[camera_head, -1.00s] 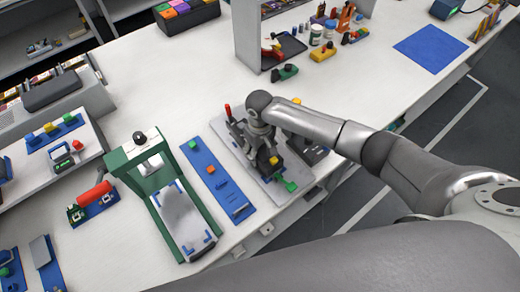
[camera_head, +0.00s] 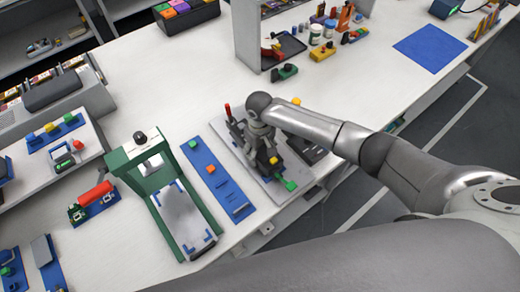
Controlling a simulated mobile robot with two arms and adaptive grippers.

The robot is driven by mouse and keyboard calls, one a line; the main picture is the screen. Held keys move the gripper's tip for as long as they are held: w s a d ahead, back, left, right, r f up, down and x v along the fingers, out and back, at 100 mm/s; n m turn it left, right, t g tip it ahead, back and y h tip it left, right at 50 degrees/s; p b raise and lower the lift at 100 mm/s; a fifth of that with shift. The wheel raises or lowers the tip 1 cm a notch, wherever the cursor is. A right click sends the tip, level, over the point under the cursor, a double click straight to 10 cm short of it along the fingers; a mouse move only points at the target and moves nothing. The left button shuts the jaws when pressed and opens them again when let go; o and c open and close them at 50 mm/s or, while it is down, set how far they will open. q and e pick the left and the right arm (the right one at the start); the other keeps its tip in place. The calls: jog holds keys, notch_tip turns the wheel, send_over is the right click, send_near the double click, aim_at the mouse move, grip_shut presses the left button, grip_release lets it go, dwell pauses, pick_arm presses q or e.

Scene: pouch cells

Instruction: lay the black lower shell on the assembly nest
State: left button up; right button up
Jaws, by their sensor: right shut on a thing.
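My right gripper (camera_head: 268,148) points down over the assembly nest, a grey plate (camera_head: 219,124) near the table's front edge. It is shut on a dark piece, which I take to be the black lower shell (camera_head: 250,150); the piece is mostly hidden behind the gripper and wrist. I cannot tell whether the piece touches the nest or is held just above it. A red-topped post stands at the nest's far left corner, and a green part (camera_head: 290,185) shows at its near end. My left gripper is not in view.
A blue strip (camera_head: 222,183) with small coloured blocks lies just left of the nest. A green-framed press (camera_head: 124,161) stands further left. A shelf unit (camera_head: 246,35) with tools is behind. A blue mat (camera_head: 430,48) lies bare at the right.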

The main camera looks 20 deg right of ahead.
jog(key=shift+f+b, duration=0.4)
jog(key=shift+f, duration=0.35)
jog(key=o, duration=1.1)
notch_tip(320, 180, up, 12)
